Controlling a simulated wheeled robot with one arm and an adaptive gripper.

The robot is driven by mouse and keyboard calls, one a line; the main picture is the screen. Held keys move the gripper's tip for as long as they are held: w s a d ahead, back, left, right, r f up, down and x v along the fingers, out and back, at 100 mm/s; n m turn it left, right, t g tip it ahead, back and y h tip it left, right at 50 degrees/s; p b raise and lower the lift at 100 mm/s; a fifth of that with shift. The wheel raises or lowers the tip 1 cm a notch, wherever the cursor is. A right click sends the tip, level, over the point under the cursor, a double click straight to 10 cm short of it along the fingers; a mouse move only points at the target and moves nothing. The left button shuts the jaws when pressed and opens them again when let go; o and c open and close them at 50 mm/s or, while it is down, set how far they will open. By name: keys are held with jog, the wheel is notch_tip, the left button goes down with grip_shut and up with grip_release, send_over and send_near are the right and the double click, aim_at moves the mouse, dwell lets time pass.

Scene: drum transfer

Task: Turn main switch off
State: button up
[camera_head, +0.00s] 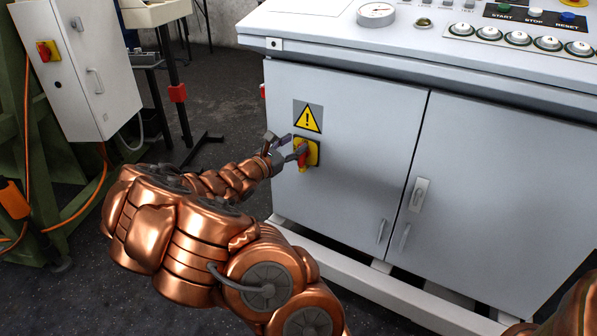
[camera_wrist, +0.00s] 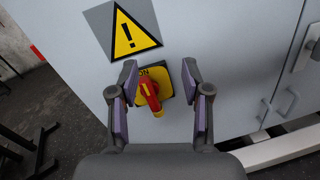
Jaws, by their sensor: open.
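The main switch (camera_wrist: 149,92) is a red rotary handle on a yellow plate on the grey cabinet's left door. In the wrist view its handle points down and slightly right from the "ON" mark at the top. The switch also shows in the head view (camera_head: 303,158), partly covered by a finger. My gripper (camera_wrist: 158,84) is open, with one finger on each side of the switch. The fingers look apart from the handle in the wrist view. Whether a fingertip touches the plate cannot be told.
A yellow warning sign (camera_head: 308,118) is above the switch. The cabinet (camera_head: 360,120) has a control panel (camera_head: 520,35) on top. A white box (camera_head: 75,70) with another red-yellow switch (camera_head: 47,51) stands at the left.

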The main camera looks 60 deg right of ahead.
jog(key=w+d+f+n+t+b, duration=0.2)
jog(key=w+f+n, duration=0.2)
jog(key=f, duration=0.5)
jog(key=d+b, duration=0.2)
jog(key=d, duration=0.5)
jog(key=shift+d+f, duration=0.15)
jog(key=shift+c, duration=0.2)
grip_shut()
